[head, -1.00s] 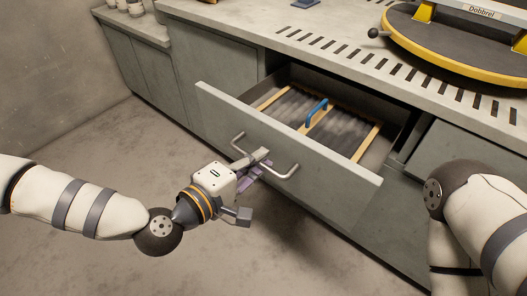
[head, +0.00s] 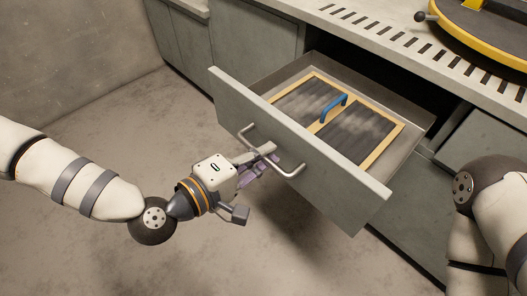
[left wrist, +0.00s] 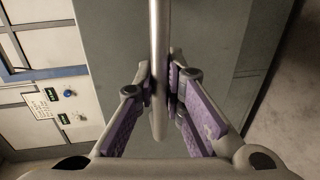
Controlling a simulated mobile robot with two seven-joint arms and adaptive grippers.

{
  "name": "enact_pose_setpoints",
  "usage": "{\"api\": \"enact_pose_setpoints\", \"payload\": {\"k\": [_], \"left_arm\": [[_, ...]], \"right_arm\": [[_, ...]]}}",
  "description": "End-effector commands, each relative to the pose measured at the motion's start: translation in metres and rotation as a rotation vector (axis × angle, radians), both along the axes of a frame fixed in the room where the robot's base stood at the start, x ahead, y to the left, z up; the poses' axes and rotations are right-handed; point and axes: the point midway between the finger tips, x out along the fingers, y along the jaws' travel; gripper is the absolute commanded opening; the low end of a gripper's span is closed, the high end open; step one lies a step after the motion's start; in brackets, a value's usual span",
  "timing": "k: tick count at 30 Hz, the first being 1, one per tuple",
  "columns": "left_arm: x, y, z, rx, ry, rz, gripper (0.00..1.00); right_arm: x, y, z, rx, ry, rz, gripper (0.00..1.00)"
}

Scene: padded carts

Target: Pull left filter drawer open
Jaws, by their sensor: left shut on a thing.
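The filter drawer (head: 330,182) is pulled well out from the bench, and its inside shows. In it lies a wood-framed filter (head: 378,161) with dark pleats and a blue handle (head: 334,107). A metal bar handle (head: 291,170) spans the drawer front. In the left wrist view the bar (left wrist: 159,60) runs between the purple-padded fingers of my gripper (left wrist: 162,90). My right arm shows at the right edge, but its gripper is out of view.
The slotted grey benchtop (head: 390,40) carries a yellow-rimmed round turntable (head: 470,45) at upper right. Closed grey cabinets (head: 240,45) stand left of the drawer. The concrete floor (head: 110,120) in front of the drawer and around my left arm is clear.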

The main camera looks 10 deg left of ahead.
Motion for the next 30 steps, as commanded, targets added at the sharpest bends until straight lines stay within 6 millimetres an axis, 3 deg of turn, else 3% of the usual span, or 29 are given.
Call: {"api": "enact_pose_setpoints", "payload": {"k": [1, 2, 4, 14, 24, 30], "left_arm": [[0.000, 0.000, 0.001, -0.001, -0.002, 0.001, 0.00], [0.001, 0.000, 0.001, -0.001, -0.002, 0.001, 0.15], [0.001, 0.000, 0.001, -0.001, -0.002, 0.001, 0.31], [-0.003, 0.003, 0.001, 0.000, 0.000, 0.001, 0.31], [-0.053, 0.040, 0.014, 0.001, 0.001, 0.002, 0.31], [-0.059, 0.043, 0.016, -0.001, -0.001, 0.000, 0.31]], "right_arm": [[0.000, 0.000, 0.000, 0.000, 0.000, 0.000, 0.40], [0.000, 0.000, 0.000, 0.000, 0.000, 0.000, 0.40], [0.000, 0.000, 0.000, 0.000, 0.000, 0.000, 0.40], [0.000, 0.000, 0.000, 0.000, 0.000, 0.000, 0.40], [0.000, 0.000, 0.000, 0.000, 0.000, 0.000, 0.40], [0.000, 0.000, 0.000, 0.000, 0.000, 0.000, 0.40]]}}
